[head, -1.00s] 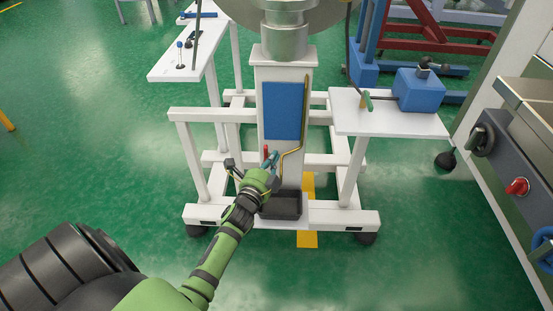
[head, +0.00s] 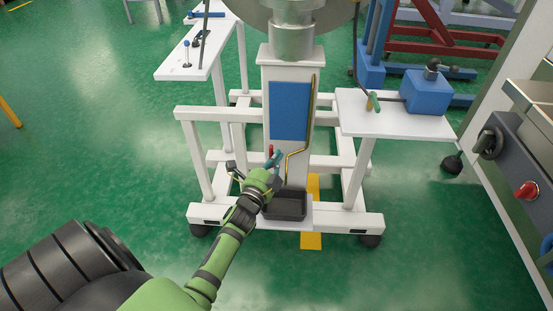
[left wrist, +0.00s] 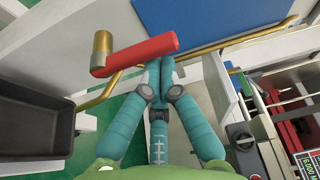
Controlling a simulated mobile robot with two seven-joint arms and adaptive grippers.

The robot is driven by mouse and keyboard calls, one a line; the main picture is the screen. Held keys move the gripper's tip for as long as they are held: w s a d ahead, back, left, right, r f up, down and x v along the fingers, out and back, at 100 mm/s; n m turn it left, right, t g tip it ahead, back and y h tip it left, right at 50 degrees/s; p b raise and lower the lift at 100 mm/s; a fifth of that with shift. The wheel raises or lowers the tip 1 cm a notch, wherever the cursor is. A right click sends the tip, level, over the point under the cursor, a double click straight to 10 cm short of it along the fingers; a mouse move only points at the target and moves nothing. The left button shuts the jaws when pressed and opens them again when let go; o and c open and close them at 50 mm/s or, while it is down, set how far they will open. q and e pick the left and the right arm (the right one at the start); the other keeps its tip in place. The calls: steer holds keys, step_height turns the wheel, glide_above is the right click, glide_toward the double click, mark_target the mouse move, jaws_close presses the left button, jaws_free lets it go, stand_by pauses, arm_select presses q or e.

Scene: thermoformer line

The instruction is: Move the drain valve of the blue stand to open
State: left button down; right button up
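The stand is a white column (head: 292,60) with a blue panel (head: 289,112) on its front. The drain valve is low on the column; its red handle (head: 271,150) shows just above my left gripper (head: 275,160). In the left wrist view the red handle (left wrist: 148,54) lies nearly level, its right end tilted up, joined at the left to a brass body (left wrist: 102,52). My left gripper (left wrist: 160,72) has its teal fingers drawn together, tips right below the handle. I cannot tell whether they touch it. My right gripper is not in view.
A black tray (head: 286,206) sits at the column's foot, below the valve. A thin brass pipe (head: 314,118) runs down the column. White side tables (head: 350,117) and frame legs flank it. A control panel (head: 510,160) stands at the right. Green floor is free at left.

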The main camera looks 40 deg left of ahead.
arm_select(q)
steer(key=n, duration=0.1)
steer(key=a+n+b, duration=0.1)
steer(key=s+n+t+y, duration=0.1)
steer(key=n, duration=0.1)
steer(key=shift+a+b, duration=0.3)
steer(key=shift+b, duration=0.1)
steer(key=a+f+n+y+b, duration=0.1)
steer(key=n+y, duration=0.1)
steer(key=n, duration=0.3)
steer(key=s+a+f+n+y+b, duration=0.1)
steer(key=n+y, duration=0.1)
steer(key=n, duration=0.4)
steer(key=s+a+f+n+y+b, duration=0.1)
steer(key=n+y+b, duration=0.1)
steer(key=n, duration=0.3)
steer(key=shift+s+a+n+g+y, duration=0.15)
steer(key=shift+a+n+g+y, duration=0.15)
steer(key=shift+a+n+y, duration=0.1)
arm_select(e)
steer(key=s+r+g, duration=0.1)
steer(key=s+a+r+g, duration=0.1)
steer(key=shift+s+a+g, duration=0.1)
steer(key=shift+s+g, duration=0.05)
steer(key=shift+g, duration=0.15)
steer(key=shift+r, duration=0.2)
